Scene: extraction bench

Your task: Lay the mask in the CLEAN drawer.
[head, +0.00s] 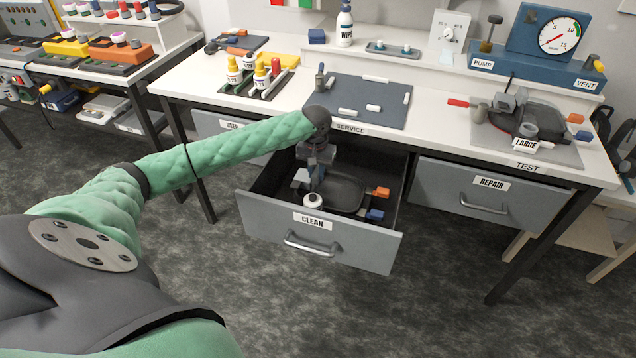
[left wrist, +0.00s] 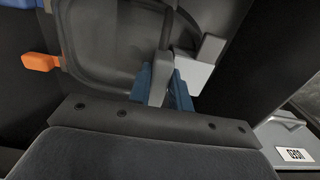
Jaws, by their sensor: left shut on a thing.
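The mask (head: 346,190), dark grey with an orange tab and a blue tab on its right side, is inside the open CLEAN drawer (head: 262,220). I cannot tell whether it rests on the drawer floor. My left gripper (head: 316,180) reaches down into the drawer at the mask's left end. In the left wrist view, the blue fingers of my left gripper (left wrist: 165,85) are shut on a grey part of the mask (left wrist: 110,42). The mask's orange tab shows at the left there. The fingers hide some of the mask. My right gripper is not in view.
The REPAIR drawer (head: 448,202) on the right and the USED drawer (head: 205,124) on the left are shut. A second mask (head: 520,117) labelled LARGE sits at the TEST area. The SERVICE mat (head: 352,97) lies on the bench above the open drawer.

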